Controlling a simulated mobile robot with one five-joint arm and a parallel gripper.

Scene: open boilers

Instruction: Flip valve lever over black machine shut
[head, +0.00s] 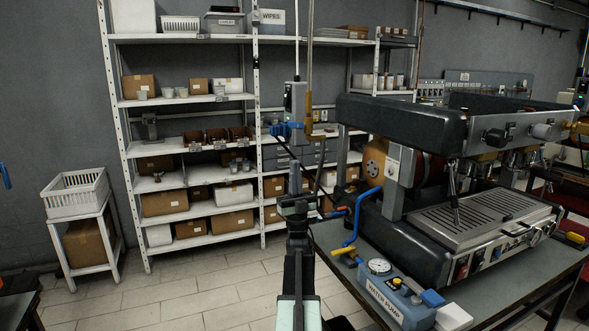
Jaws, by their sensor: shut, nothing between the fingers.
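The black machine (400,120), an espresso machine with a silver drip tray, stands on the table at the right. A brass-coloured pipe (310,55) comes down from above, left of the machine. A small blue handle (284,130), which looks like the valve lever, lies roughly level near the pipe's lower end; its joint with the pipe is too small to make out. My arm reaches up from the bottom middle. My gripper (295,178) is shut and empty, below the blue handle in the picture. I cannot tell whether they touch.
A grey box (295,98) hangs on a white conduit beside the pipe. A blue water pump with a gauge (379,267) sits on the table's near left corner. White shelves (190,100) with boxes stand behind. A white stand (88,225) is at the left; floor between is clear.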

